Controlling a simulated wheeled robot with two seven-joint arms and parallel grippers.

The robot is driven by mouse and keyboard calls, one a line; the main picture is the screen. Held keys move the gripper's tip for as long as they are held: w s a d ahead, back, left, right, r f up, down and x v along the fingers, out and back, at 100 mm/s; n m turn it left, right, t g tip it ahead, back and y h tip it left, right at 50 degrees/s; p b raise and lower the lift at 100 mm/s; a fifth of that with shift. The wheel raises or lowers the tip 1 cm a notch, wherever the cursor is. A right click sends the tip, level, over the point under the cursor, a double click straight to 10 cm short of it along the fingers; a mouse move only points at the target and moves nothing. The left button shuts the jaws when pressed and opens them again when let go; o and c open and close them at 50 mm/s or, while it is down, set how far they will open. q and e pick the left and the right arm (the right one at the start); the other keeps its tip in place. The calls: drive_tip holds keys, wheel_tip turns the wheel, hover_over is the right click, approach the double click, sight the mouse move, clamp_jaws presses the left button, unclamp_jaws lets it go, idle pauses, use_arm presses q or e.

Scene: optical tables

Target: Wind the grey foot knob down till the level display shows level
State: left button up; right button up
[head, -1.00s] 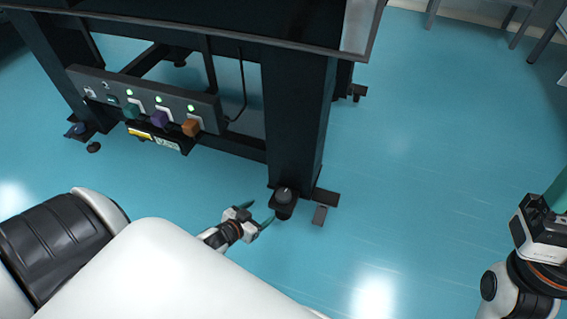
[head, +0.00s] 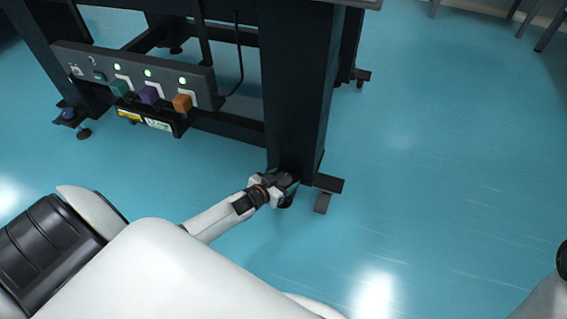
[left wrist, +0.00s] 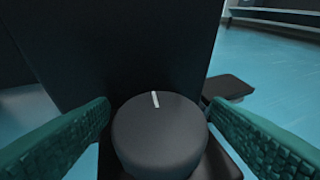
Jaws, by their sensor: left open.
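The grey foot knob (left wrist: 160,137) is a dark round knob with a white line on its top, seen in the left wrist view at the foot of the table leg (head: 298,90). My left gripper (head: 283,187) is open. Its green ribbed fingers stand on either side of the knob in the left wrist view, with gaps showing between fingers and knob. In the head view the gripper largely hides the knob. I cannot make out a level display. My right gripper is out of view; only a bit of that arm shows at the right edge.
A control panel (head: 205,88) with green lights and teal, purple (head: 149,95) and orange (head: 182,103) knobs hangs under the table, left of the leg. A flat dark foot plate (head: 328,184) lies right of the leg. The blue floor (head: 430,190) to the right is clear.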

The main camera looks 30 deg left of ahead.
use_arm(q)
drive_tip(key=shift+w+f, duration=0.15)
drive_tip(key=shift+w, duration=0.15)
drive_tip(key=shift+c, duration=0.5)
drive_tip(key=c, duration=0.9)
